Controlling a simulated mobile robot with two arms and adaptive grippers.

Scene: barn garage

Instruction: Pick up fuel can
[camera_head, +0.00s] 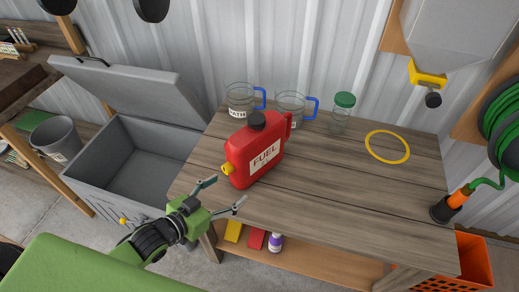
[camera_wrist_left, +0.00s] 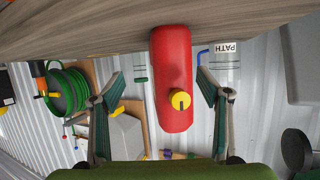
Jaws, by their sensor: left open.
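The red fuel can (camera_head: 258,150) stands upright on the wooden table (camera_head: 330,185), near its left front part. It has a black cap on top, a yellow spout cap and a white FUEL label. My left gripper (camera_head: 224,194) is open and empty, in front of the can and a little below it in the head view. In the left wrist view, which looks inverted, the red can (camera_wrist_left: 173,75) shows between the two open fingers (camera_wrist_left: 160,95), with a gap on each side. My right gripper is not in view.
Two clear jugs with blue handles (camera_head: 290,105) and a green-lidded jar (camera_head: 342,110) stand behind the can. A yellow ring (camera_head: 387,147) lies right. An open grey chest (camera_head: 140,160) stands left of the table. A hose nozzle (camera_head: 455,200) stands at the right edge.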

